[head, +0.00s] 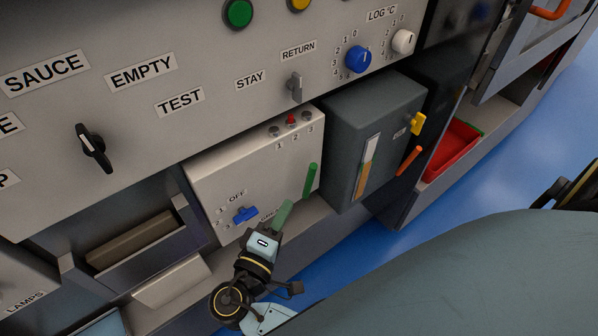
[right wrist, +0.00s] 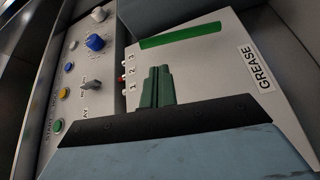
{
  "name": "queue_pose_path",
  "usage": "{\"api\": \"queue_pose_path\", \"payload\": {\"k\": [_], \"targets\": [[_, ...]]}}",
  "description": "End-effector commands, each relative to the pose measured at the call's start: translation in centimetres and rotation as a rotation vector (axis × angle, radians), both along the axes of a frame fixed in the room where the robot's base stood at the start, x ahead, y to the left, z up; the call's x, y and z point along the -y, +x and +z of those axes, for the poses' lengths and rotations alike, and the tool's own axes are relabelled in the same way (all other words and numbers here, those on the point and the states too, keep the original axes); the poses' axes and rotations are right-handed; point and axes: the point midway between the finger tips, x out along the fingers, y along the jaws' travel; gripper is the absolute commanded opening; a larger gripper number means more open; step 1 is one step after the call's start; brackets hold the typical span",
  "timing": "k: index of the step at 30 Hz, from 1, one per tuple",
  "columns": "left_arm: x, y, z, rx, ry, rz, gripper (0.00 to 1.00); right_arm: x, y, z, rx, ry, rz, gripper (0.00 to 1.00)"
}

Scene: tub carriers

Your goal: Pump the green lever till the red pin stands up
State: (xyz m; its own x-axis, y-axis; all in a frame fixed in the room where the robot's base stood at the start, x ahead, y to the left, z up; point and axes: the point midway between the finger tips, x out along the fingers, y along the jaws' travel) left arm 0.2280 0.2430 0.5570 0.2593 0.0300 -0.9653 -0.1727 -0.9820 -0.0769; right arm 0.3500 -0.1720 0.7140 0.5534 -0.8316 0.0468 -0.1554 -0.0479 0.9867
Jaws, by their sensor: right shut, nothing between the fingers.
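The green lever (head: 311,181) sits at the right side of a pale box's (head: 215,172) front and points up in the head view. It also shows as a long green bar in the right wrist view (right wrist: 180,36). My left gripper is not in view.
A blue knob (head: 245,214) marked OFF is left of the gripper on the same box. A dark grey box (head: 375,130) with a yellow knob (head: 417,124) and an orange lever (head: 409,160) stands right of it. A grey switch (head: 295,87) sits above. Blue floor lies at right.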

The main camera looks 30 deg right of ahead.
Motion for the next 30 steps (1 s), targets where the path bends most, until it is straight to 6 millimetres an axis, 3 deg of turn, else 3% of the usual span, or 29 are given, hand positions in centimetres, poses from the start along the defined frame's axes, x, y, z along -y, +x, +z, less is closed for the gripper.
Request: {"api": "queue_pose_path", "payload": {"k": [4,14,30], "targets": [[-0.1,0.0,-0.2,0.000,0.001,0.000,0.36,-0.8,0.3,0.6,0.021,-0.039,0.018,0.00],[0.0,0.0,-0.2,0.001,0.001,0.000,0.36,-0.5,0.4,0.6,0.021,-0.039,0.017,0.00],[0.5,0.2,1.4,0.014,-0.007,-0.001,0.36,6.2,5.1,1.3,0.021,-0.039,0.017,0.00]]}}
